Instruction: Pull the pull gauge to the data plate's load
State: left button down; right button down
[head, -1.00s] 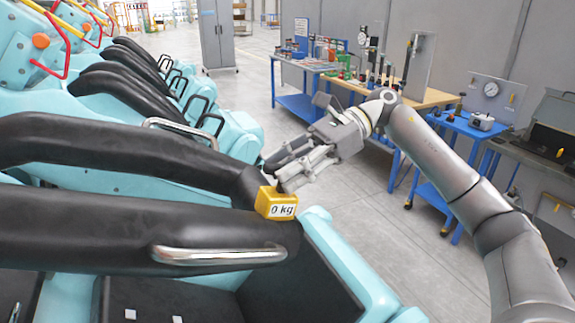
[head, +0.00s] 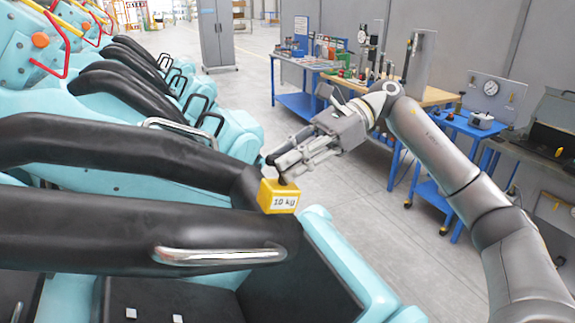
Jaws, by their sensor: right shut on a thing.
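The pull gauge is a yellow box (head: 277,195) with a white display that reads 10 kg. It sits at the right end of the black padded restraint bars, above the turquoise seat. My right gripper (head: 282,172) is shut at the top of the gauge, its fingers coming from the upper right. The fingers' exact hold is partly hidden behind the box. A black restraint bar (head: 120,238) with a chrome handle (head: 215,255) lies in front of the gauge. I cannot make out the data plate in this view. My left gripper is not in view.
Rows of turquoise seats with black restraints (head: 125,153) fill the left. A blue cart (head: 462,125), a wooden-topped bench (head: 430,97) with tools and a dark open case (head: 553,125) stand at the right. Grey floor (head: 335,190) lies clear between.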

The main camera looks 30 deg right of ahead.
jog(key=shift+w+d+r, duration=0.1)
jog(key=shift+d+r, duration=0.05)
jog(key=shift+r, duration=0.5)
jog(key=shift+d+r, duration=0.15)
jog(key=shift+r, duration=0.45)
jog(key=c, duration=1.4)
grip_release()
jog(key=shift+f, duration=0.15)
jog(key=shift+d, duration=0.15)
jog(key=v, duration=1.1)
jog(key=shift+d, duration=0.4)
